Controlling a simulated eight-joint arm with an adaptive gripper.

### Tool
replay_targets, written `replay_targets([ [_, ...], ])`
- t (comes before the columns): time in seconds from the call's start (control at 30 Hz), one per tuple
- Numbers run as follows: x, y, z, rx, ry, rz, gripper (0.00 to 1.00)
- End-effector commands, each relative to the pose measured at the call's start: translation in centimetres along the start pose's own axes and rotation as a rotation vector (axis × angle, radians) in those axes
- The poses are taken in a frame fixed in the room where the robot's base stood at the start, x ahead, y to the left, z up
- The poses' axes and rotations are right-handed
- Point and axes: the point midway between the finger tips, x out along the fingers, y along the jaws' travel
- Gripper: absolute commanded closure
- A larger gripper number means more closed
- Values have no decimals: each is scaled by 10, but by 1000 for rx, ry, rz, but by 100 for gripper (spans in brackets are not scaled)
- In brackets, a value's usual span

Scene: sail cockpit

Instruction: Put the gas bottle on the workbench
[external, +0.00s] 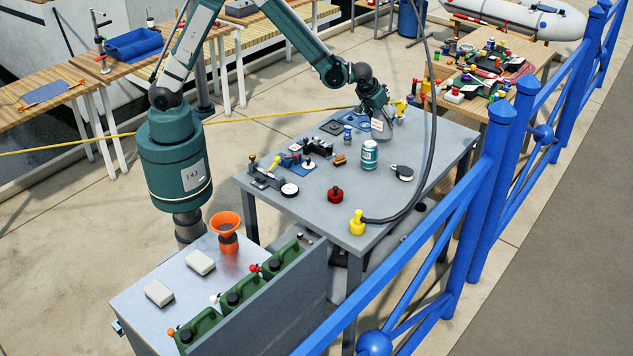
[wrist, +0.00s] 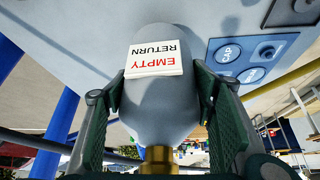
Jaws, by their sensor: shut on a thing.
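The gas bottle (wrist: 160,105) is a smooth grey cylinder with a brass valve (wrist: 158,160) and a white label reading EMPTY RETURN in red and black. In the wrist view it sits between the two dark green fingers of my gripper (wrist: 155,92), which is shut on it. I cannot tell whether the bottle touches the table. Which table is the workbench is not marked.
A teal can (external: 369,154), a red knobbed item (external: 335,194), a yellow fitting with a dark hose (external: 357,222) and small parts stand on the grey table. A blue CAP panel (wrist: 245,58) lies near the bottle. A cluttered wooden table (external: 480,112) stands behind; a blue railing (external: 470,215) runs alongside.

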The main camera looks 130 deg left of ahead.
Motion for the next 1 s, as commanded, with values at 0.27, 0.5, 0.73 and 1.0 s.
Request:
replay_targets([
  [0.27, 17, 0, 10, 0, 0, 0, 73],
  [0.5, 31, 0, 18, 0, 1, 0, 73],
  [0.73, 32, 0, 18, 0, 1, 0, 73],
  [1.0, 35, 0, 20, 0, 1, 0, 73],
])
